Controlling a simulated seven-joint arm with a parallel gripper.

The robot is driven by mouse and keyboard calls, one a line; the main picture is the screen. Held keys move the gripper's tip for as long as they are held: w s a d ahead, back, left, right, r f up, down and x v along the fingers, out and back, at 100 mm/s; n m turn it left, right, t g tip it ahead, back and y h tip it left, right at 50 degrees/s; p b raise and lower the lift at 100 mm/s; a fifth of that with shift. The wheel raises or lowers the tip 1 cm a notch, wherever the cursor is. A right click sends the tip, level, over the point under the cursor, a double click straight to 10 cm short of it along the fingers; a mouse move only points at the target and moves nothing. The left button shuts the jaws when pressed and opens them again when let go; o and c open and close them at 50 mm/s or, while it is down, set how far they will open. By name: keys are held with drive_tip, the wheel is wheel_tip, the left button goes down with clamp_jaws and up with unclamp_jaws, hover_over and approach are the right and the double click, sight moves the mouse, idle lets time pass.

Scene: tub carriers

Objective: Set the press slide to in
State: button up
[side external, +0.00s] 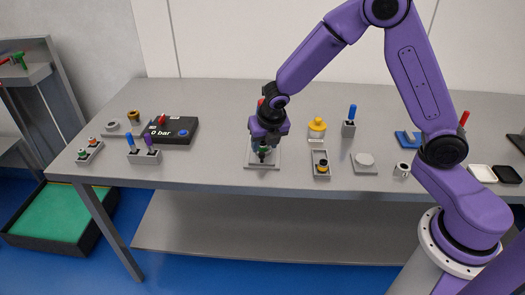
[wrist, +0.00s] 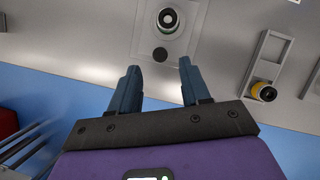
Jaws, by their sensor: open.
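A narrow grey rail frame (side external: 320,154), which looks like the press slide, lies near the table's front edge. Its yellow and black knob (side external: 322,167) sits at the front end of the frame. In the wrist view the rail (wrist: 266,58) is at the right, with the knob (wrist: 263,91) low in it. My gripper (side external: 263,154) points down over a square grey plate (side external: 250,163), left of the rail. In the wrist view my fingers (wrist: 159,66) are apart with nothing between them. A round pale-rimmed piece (wrist: 168,19) and a dark disc (wrist: 160,54) show on the plate. My gripper partly hides the plate in the side view.
A yellow-topped piece (side external: 317,127) stands behind the rail. A blue-handled block (side external: 349,127) and a grey plate with a pale disc (side external: 365,161) are to its right. A black box reading 0 bar (side external: 177,131) and a two-lever block (side external: 144,155) are at the left.

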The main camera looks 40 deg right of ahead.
sight(262, 154)
drive_tip(key=shift+x, duration=2.5)
